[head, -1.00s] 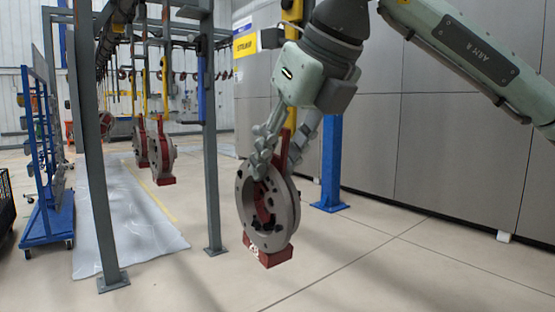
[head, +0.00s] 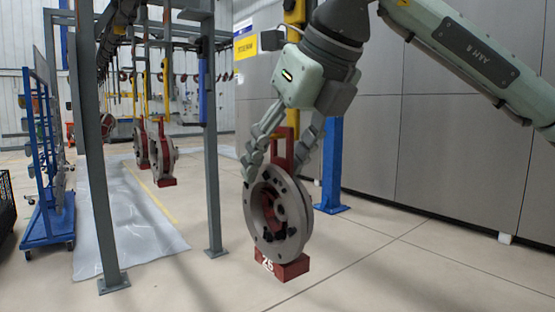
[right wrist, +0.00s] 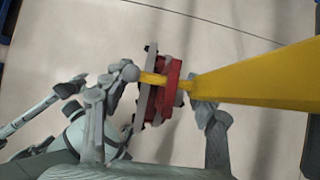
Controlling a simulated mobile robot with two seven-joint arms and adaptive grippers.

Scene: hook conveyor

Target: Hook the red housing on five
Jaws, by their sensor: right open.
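A red housing (head: 294,271) with a grey round flange (head: 262,222) hangs upright clear of the floor. Its red upper bracket (head: 288,143) meets the lower end of a yellow hook hanger (head: 293,118). My right gripper (head: 283,160) is open, with its fingers spread on either side of the bracket. In the right wrist view the yellow hanger (right wrist: 260,78) runs to the red housing (right wrist: 171,88), between the open fingers of my right gripper (right wrist: 165,98). The exact hook contact is small and partly covered. No hook number is readable. My left gripper is not in view.
Other red and grey housings (head: 162,158) hang on the line at the left. Grey steel posts (head: 209,150) and a blue post (head: 331,165) stand nearby. A blue cart (head: 47,220) is at far left. Grey wall panels (head: 450,170) stand behind my arm.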

